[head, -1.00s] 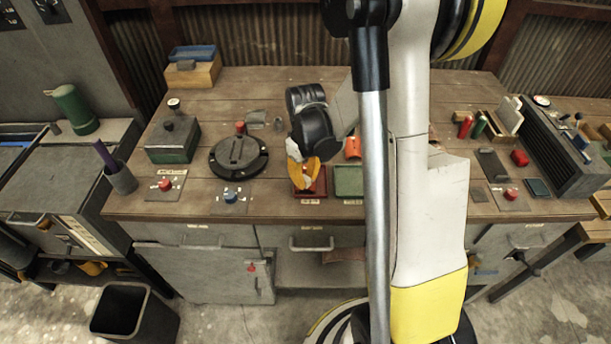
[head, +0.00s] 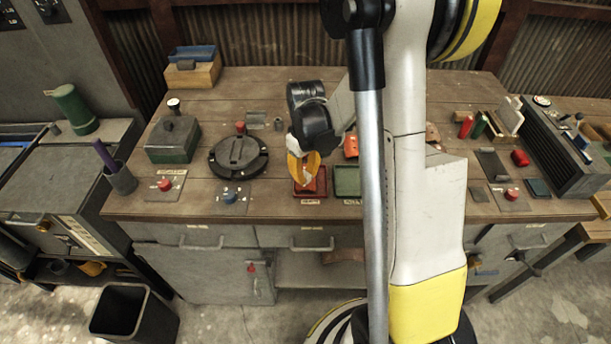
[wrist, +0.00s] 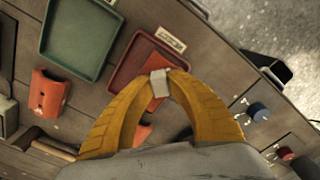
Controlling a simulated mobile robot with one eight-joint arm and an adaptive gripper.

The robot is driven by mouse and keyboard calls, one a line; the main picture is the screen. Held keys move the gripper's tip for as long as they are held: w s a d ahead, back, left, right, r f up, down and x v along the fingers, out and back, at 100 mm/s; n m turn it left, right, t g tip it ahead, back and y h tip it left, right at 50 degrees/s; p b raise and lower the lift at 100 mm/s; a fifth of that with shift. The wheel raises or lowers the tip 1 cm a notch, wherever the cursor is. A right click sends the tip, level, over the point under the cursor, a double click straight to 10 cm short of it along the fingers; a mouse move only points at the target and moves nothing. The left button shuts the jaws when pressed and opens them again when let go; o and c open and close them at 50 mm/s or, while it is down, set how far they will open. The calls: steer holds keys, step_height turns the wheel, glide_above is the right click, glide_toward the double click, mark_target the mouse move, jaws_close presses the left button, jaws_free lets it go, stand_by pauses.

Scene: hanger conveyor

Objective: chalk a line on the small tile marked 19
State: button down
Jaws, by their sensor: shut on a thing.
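My gripper (wrist: 160,82) has yellow fingers, closed at the tips on a small pale grey-white piece (wrist: 159,87) that looks like chalk. In the head view, the gripper (head: 304,182) is over a red tray (head: 316,191) near the bench's front edge. The red tray (wrist: 121,80) also shows in the wrist view, partly hidden behind the fingers. An orange-red piece (wrist: 143,132) shows between the fingers, mostly hidden. I cannot make out a 19 on any tile; the labels are too small to read.
A green tray (head: 347,194) is left of the red one in the wrist view (wrist: 48,46). An orange block (wrist: 48,95) lies beside it. A blue knob (head: 230,197) and a red knob (head: 165,185) sit on plates. A round dark fixture (head: 238,172) stands behind.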

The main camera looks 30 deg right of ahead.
steer(key=shift+s+a, duration=0.45)
steer(key=shift+s, duration=0.2)
steer(key=shift+r+p, duration=2.25)
steer(key=shift+r, duration=1.2)
